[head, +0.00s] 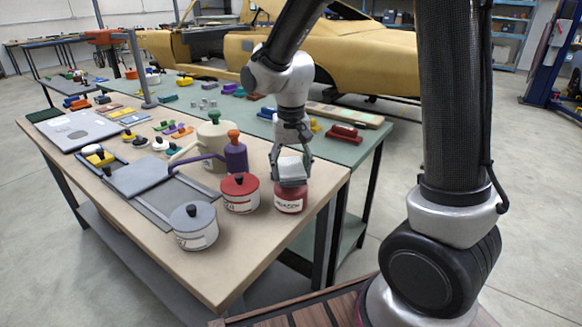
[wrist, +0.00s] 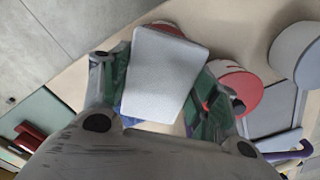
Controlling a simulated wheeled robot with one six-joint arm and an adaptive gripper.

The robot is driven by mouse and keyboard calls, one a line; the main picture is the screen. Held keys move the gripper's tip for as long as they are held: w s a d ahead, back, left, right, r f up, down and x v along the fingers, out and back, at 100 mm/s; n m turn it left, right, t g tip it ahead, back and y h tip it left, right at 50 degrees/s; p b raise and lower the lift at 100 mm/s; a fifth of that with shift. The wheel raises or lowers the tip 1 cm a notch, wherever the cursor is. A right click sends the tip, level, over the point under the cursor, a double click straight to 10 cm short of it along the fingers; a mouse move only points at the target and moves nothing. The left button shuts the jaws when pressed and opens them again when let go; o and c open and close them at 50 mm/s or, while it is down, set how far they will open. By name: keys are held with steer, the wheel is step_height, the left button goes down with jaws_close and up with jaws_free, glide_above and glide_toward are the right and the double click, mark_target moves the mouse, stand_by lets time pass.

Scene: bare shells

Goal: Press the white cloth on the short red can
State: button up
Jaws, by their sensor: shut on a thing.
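My gripper (head: 291,174) is shut on the white cloth (head: 291,168), a pale folded block between the fingers. In the wrist view the cloth (wrist: 161,75) fills the space between the fingertips. The short red can (head: 289,199) stands at the table's right end, directly under the cloth. In the wrist view only a bit of the can's red rim (wrist: 167,27) shows past the cloth. The cloth looks to be on or just above the can's top; I cannot tell whether they touch.
A red pot with a black knob (head: 240,194) stands just left of the can, and a grey pot (head: 194,228) is nearer the front edge. A purple bottle (head: 236,157) and a cream pot (head: 214,140) stand behind. The table (head: 245,262) is bare at its front right corner.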

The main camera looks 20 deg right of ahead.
mark_target(291, 167)
steer(key=shift+r, duration=3.45)
